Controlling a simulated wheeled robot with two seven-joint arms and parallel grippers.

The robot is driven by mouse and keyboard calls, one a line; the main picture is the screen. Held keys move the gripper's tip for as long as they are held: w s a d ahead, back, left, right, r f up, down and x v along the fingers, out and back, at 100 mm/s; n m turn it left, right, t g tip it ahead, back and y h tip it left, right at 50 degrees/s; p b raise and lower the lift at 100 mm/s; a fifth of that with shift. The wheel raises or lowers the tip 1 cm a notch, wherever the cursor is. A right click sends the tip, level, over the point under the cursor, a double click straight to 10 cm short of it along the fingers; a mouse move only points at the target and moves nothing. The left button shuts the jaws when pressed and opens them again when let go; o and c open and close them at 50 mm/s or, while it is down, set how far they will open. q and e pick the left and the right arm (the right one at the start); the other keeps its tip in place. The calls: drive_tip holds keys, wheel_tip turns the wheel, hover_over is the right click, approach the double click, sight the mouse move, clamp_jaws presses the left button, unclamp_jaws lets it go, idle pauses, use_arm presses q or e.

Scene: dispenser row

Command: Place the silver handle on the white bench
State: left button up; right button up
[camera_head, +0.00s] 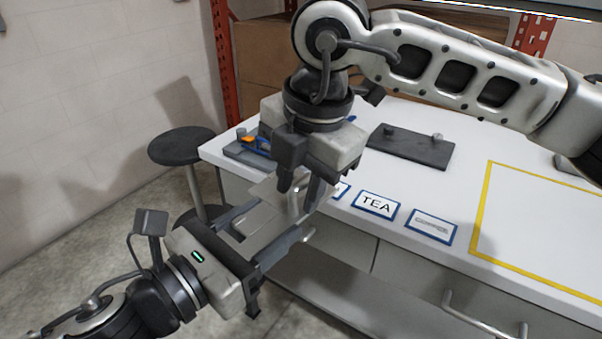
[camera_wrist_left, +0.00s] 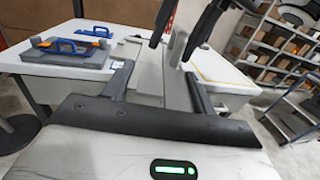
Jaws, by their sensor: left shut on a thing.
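A silver handle (camera_head: 294,201) stands up from a flat grey plate (camera_head: 262,217), held in the air in front of the white bench (camera_head: 465,140). My left gripper (camera_head: 266,226) is shut on the plate, one finger along each side; the plate also shows in the left wrist view (camera_wrist_left: 148,82). My right gripper (camera_head: 302,190) comes down from above, its fingers apart on either side of the handle. In the left wrist view the handle (camera_wrist_left: 178,48) shows between those fingers; whether they touch it is unclear.
A blue and orange tool (camera_head: 255,141) lies on a grey block at the bench's left end. A dark plate with knobs (camera_head: 410,147) lies behind blue-framed labels, including TEA (camera_head: 376,205). A yellow outline (camera_head: 482,205) marks clear bench at right. A stool (camera_head: 182,146) stands left.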

clamp_jaws()
use_arm(q)
drive_tip(key=o, duration=1.1)
use_arm(e)
drive_tip(key=shift+r, duration=0.1)
use_arm(q)
drive_tip(key=a+f+n+t+y, duration=0.4)
drive_tip(key=a+f+n+y, duration=0.4)
drive_tip(key=a+y, duration=0.3)
drive_tip(key=shift+w+a+f+y, duration=0.3)
drive_tip(key=shift+w+a+f, duration=0.25)
drive_tip(key=shift+a, duration=0.5)
drive_tip(key=shift+s, duration=0.1)
